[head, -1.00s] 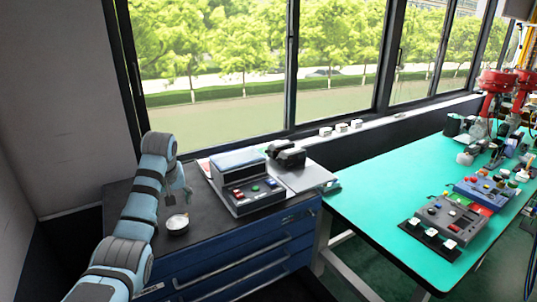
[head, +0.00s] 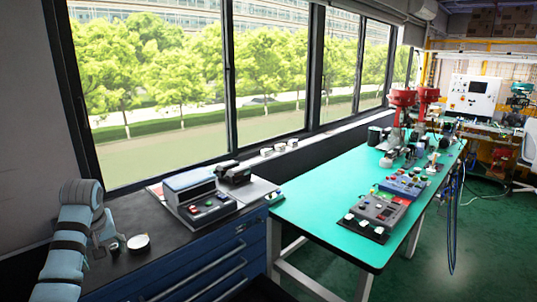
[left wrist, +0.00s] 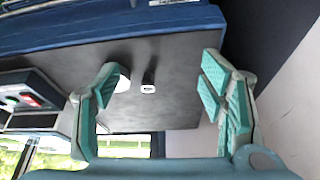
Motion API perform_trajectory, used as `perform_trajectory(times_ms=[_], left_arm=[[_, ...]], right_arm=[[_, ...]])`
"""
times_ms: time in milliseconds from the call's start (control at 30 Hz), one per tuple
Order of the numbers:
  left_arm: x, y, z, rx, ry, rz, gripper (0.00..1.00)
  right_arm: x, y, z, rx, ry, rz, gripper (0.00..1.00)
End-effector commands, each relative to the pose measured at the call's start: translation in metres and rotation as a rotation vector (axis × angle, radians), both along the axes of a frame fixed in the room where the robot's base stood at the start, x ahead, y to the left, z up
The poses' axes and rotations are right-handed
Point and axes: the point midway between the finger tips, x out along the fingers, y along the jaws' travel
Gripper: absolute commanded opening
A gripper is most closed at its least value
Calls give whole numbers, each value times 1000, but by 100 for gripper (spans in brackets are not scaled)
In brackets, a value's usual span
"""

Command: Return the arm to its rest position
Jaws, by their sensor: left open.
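My left arm comes in at the lower left of the head view, over the dark top of a blue drawer cabinet (head: 160,262). Its gripper (head: 112,236) is small there and partly hidden by the arm. In the left wrist view the fingers (left wrist: 160,68) stand wide apart with nothing held between them. A round, white-topped object (head: 138,242) sits on the cabinet just right of the gripper. A small dark cylinder (left wrist: 148,80) shows beyond the fingers, and a white object (left wrist: 123,80) is partly hidden by one finger. My right gripper is not in view.
A grey control box (head: 195,200) with coloured buttons and a black device (head: 234,172) stand at the cabinet's back right. A green-topped table (head: 305,222) with button panels (head: 375,213) stands further right. Wall and windows border the left and back.

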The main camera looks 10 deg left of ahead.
Motion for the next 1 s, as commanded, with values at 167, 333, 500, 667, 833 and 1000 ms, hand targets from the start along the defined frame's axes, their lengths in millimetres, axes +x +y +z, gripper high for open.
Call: perform_trajectory(times_ms=[167, 333, 500, 667, 833, 1000], left_arm=[[-2, 2, -30, 14, 19, -24, 65], [-5, 1, -64, 28, 39, -55, 65], [-8, -7, -113, 45, 67, -111, 65], [-22, -21, -184, 62, 107, -193, 65], [-63, -45, -285, 75, 163, -312, 65], [-169, -89, -417, 61, 235, -482, 65]], right_arm=[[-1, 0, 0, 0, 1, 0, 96], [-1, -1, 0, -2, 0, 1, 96], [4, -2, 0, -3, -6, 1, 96], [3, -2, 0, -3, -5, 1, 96], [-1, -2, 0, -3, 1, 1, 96], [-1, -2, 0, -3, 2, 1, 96]])
